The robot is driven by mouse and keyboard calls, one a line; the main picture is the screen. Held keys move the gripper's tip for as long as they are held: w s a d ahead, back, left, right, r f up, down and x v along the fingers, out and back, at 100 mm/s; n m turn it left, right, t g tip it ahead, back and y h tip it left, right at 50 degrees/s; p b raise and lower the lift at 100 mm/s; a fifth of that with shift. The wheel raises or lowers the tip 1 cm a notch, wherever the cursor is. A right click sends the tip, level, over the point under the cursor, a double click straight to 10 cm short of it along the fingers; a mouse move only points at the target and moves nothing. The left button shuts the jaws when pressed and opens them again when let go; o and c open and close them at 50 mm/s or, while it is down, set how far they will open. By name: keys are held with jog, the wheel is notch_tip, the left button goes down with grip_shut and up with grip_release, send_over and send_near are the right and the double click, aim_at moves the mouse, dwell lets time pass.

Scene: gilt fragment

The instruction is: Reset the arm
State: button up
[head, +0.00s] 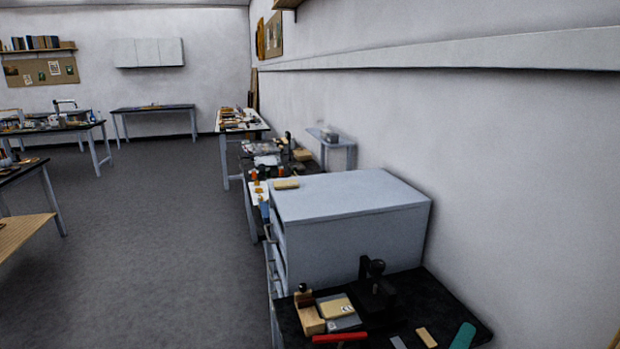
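Neither my arm nor my gripper shows in the head view, so its pose and whether it is open or shut cannot be seen. The task names no other object.
The grey floor (150,230) is clear at centre-left, between tables.

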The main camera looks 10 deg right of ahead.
jog(key=s+a+f+n+t+y, duration=0.25)
jog(key=a+f+y, duration=0.35)
jog(key=a+f, duration=0.3)
jog(key=s+a+f+n+t+y, duration=0.1)
jog(key=s+a+f+t+y, duration=0.3)
jog(key=a+f, duration=0.45)
jog(key=s+a+f+m+g+y, duration=0.1)
jog(key=s+a+f+m+y, duration=0.2)
jog(key=s+a, duration=0.4)
jog(key=s+a+f+m+g+y, duration=0.2)
jog(key=s+a+m, duration=0.4)
jog(key=s, duration=0.7)
notch_tip(320, 180, down, 2)
jog(key=shift+s+a+f+y, duration=0.15)
jog(key=shift+a+y, duration=0.45)
jog(key=shift+a, duration=0.4)
